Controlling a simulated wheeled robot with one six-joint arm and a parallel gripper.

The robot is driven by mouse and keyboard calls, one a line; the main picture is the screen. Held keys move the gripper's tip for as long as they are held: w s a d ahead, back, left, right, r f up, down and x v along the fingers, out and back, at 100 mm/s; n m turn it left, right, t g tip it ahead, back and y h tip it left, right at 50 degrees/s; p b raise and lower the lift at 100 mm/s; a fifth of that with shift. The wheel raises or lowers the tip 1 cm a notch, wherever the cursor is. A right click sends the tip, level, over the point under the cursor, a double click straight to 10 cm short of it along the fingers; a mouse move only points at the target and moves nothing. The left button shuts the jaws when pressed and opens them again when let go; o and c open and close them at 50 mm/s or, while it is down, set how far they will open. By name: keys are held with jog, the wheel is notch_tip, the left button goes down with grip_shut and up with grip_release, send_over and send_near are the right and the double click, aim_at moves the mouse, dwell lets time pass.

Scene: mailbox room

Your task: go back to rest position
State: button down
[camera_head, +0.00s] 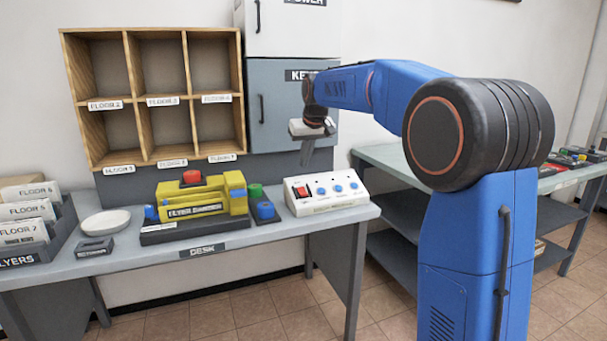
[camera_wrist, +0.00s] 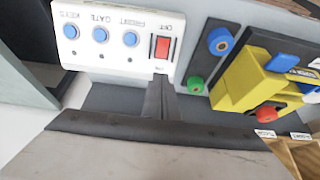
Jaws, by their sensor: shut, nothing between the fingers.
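My gripper (camera_head: 307,150) is shut and empty. It hangs at the end of my blue arm, above the back of the desk (camera_head: 250,241), in front of the grey cabinet labelled KEYS. In the wrist view my gripper's closed fingers (camera_wrist: 160,100) point toward the edge of the white control box (camera_wrist: 120,38), near its red switch (camera_wrist: 162,46). The same control box (camera_head: 326,194) stands on the right part of the desk in the head view. I cannot tell whether the fingertips touch it; they appear above and behind it in the head view.
A yellow machine (camera_head: 203,199) and a small box with green and blue buttons (camera_head: 262,206) stand left of the control box. A wooden pigeonhole shelf (camera_head: 152,95) and the grey KEYS cabinet (camera_head: 282,100) are behind. A white dish (camera_head: 105,222) and flyer rack (camera_head: 35,225) are at left.

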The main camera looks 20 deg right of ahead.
jog(key=w+v, duration=0.1)
jog(key=v, duration=0.3)
jog(key=s+f, duration=0.2)
jog(key=s, duration=1.1)
jog(key=s+f, duration=0.3)
jog(key=s, duration=0.9)
jog(key=s+f, duration=0.8)
jog(key=s, duration=0.4)
jog(key=s+f+m, duration=0.1)
jog(key=s+f, duration=0.8)
jog(key=s, duration=0.4)
jog(key=shift+d+f, duration=0.3)
jog(key=shift+d, duration=0.2)
